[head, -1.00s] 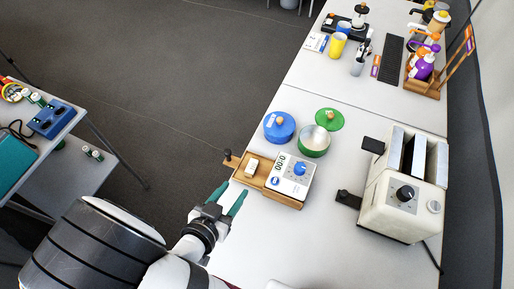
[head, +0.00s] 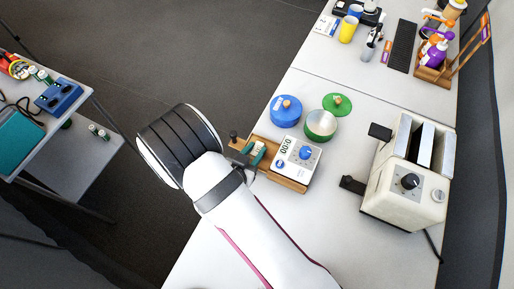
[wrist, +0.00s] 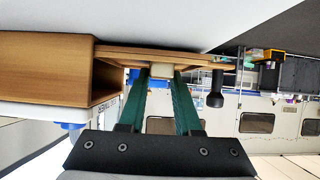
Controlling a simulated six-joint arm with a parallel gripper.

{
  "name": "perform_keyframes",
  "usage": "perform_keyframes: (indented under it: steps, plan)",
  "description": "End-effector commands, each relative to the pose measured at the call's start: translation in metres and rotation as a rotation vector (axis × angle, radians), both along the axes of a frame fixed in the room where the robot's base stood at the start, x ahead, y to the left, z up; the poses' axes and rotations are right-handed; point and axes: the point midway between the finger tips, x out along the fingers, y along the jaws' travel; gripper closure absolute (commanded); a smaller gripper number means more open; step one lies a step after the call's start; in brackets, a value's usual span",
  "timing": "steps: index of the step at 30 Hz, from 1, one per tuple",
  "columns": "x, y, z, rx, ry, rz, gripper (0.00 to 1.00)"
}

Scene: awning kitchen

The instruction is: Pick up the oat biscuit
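The oat biscuit (wrist: 160,70) is a small cream block on a wooden tray (wrist: 110,55) that sticks out of a wooden box. In the wrist view it sits between the tips of the two teal fingers of my gripper (wrist: 160,76). The fingers look open, one on each side of it, with a narrow gap at most; contact is not clear. In the head view my gripper (head: 254,152) is over the tray, and its fingers partly hide the biscuit.
The wooden box (head: 289,182) carries a white timer (head: 298,158) with a blue knob. A blue lidded pot (head: 285,110), a green pot (head: 320,125) and its green lid (head: 337,104) stand behind. A cream toaster (head: 405,185) stands at right. The tray has a dark knob (wrist: 216,98).

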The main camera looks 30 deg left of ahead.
Motion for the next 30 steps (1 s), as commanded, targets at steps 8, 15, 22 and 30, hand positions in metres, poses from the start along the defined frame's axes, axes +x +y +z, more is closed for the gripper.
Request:
perform_keyframes:
  steps: [8,15,22,30]
  plan:
    - [0.000,0.000,0.000,0.000,0.000,0.000,1.00]
    - [0.000,0.000,0.005,0.002,-0.001,-0.001,1.00]
    - [0.000,0.001,0.056,0.006,-0.003,-0.001,1.00]
    - [0.000,0.000,0.099,0.001,-0.001,-0.002,1.00]
